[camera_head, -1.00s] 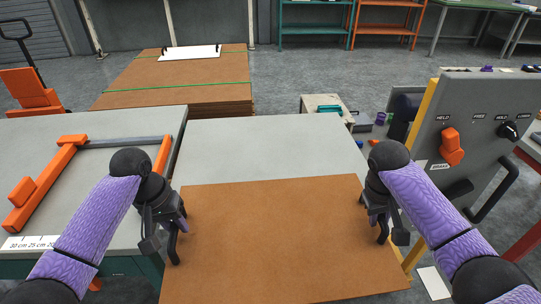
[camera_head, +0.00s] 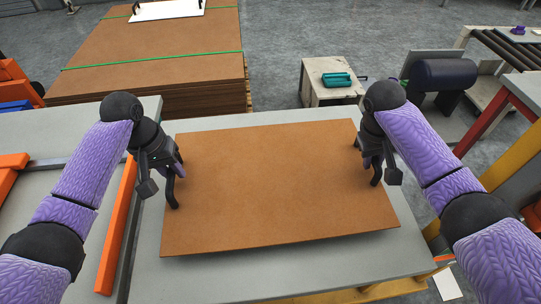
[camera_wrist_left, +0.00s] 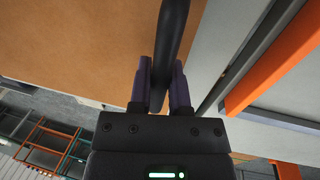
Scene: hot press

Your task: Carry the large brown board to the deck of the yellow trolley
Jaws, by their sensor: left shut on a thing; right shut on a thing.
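The large brown board (camera_head: 275,185) hangs between my two grippers above a grey top (camera_head: 205,275), with a shadow under its near edge. My left gripper (camera_head: 172,178) is shut at the board's left edge. In the left wrist view its purple fingertips (camera_wrist_left: 163,85) pinch a black bar in front of the board (camera_wrist_left: 75,45). My right gripper (camera_head: 374,165) is shut at the board's right edge. The arm hides part of that grip. Yellow framing (camera_head: 385,289) shows under the grey top's near right corner; I cannot tell whether it is the trolley.
At left is a bench with an orange bar (camera_head: 117,235). Behind it stands a stack of brown boards (camera_head: 160,55) with a white sheet on top. A small pale stand (camera_head: 335,94) with a teal item is behind the top. Machinery with a dark roller (camera_head: 445,74) is at right.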

